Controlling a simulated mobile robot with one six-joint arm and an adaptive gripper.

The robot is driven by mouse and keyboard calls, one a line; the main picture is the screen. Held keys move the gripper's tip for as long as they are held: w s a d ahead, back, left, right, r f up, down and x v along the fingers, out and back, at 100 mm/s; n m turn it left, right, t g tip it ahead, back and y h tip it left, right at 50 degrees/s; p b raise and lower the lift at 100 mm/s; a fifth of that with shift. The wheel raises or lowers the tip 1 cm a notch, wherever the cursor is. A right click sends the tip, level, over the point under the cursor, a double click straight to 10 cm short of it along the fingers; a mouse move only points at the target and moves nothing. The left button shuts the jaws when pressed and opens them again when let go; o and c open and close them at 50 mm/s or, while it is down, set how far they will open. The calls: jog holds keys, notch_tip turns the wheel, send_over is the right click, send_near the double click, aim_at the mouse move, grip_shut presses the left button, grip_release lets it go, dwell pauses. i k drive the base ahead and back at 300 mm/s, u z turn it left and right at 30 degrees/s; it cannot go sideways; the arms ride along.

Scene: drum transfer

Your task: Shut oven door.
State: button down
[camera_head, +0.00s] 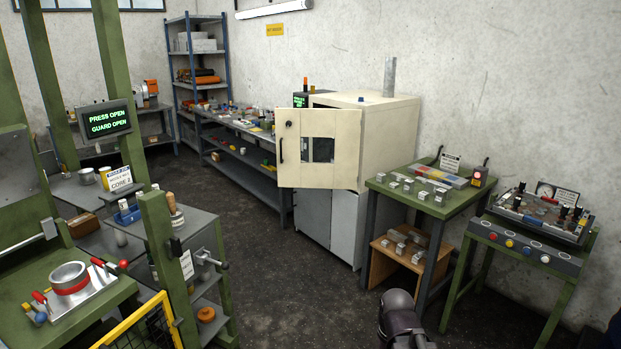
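The oven (384,135) is a tall cream cabinet against the back wall, with a grey flue pipe on top. Its cream door (345,150) stands open, swung out from the oven front with its broad face toward the camera. The door has a small dark window (323,149) and a dark upright handle (281,150) at its left edge. The door hides the oven's opening and inside. Grey lower panels (343,225) show below the door. A dark rounded part of my arm shows at the bottom edge, well short of the door. My gripper's fingers are not visible.
A green table (400,199) with small metal blocks stands right of the oven, and a green gauge stand (525,245) farther right. A long workbench (240,165) runs behind the door. A green press frame (165,250) fills the left. Dark floor (290,290) is clear before the oven.

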aim_at(344, 125)
jog(key=u, duration=0.1)
jog(key=i, duration=3.3)
jog(key=u, duration=0.15)
